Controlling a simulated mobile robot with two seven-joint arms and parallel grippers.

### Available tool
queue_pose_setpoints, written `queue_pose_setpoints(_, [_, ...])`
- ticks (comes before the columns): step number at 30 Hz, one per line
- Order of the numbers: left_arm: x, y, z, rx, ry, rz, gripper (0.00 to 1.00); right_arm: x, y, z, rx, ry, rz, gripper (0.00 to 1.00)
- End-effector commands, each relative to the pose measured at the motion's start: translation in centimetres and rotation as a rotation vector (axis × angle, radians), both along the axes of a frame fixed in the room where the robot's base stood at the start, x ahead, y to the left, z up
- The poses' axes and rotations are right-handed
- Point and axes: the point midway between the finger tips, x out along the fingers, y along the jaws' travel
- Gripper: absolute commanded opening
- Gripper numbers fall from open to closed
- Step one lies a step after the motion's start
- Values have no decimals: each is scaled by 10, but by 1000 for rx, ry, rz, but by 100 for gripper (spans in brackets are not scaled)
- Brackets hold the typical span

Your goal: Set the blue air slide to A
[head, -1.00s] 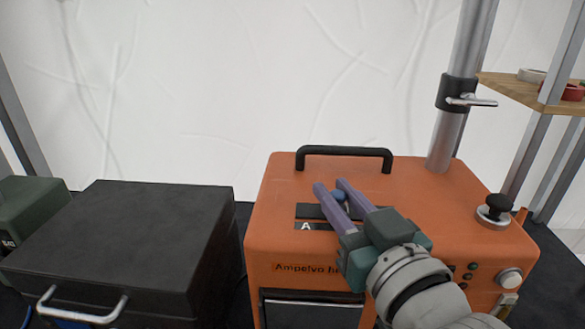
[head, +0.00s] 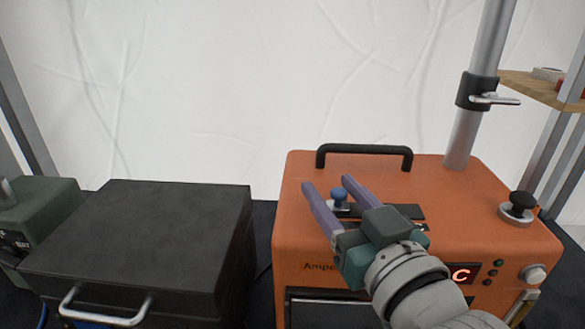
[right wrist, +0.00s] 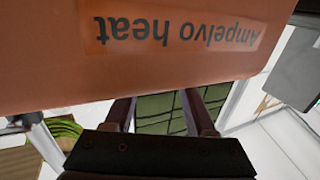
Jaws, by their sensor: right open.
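The blue air slide knob (head: 339,195) stands at the left part of a dark slot plate (head: 405,211) on top of the orange heater (head: 465,195). My right gripper (head: 328,183) is open, its two purple fingers on either side of the knob with gaps showing. The gripper covers the letter A label. In the right wrist view my right gripper's fingers (right wrist: 160,112) show dark and apart below the heater's upside-down "Ampelvo heat" face (right wrist: 180,35); the knob is not visible there. My left gripper is not in view.
A black carry handle (head: 364,150) rises behind the slot. A black knob (head: 520,205) and a metal pole (head: 477,95) stand to the right. A red display reads C (head: 462,274) on the front. A black case (head: 140,225) stands to the left.

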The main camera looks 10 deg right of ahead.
Motion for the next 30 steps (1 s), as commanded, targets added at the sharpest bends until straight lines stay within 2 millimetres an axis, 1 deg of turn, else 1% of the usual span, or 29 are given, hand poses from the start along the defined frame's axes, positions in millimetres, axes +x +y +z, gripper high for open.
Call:
queue_pose_setpoints(2, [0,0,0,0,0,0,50,-5,-1,-1,0,2,0,56])
queue_pose_setpoints(5, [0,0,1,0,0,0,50,-19,-2,-1,0,3,0,56])
queue_pose_setpoints(12, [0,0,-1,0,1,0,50,-65,-7,-2,0,4,1,56])
queue_pose_setpoints(15, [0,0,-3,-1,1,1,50,-80,-9,-2,0,4,1,56])
queue_pose_setpoints(18, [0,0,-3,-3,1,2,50,-91,-10,-1,0,2,1,56])
queue_pose_setpoints(23, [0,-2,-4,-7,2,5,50,-98,-11,0,0,1,1,56])
queue_pose_setpoints(30, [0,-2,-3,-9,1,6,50,-98,-11,0,0,1,1,56])
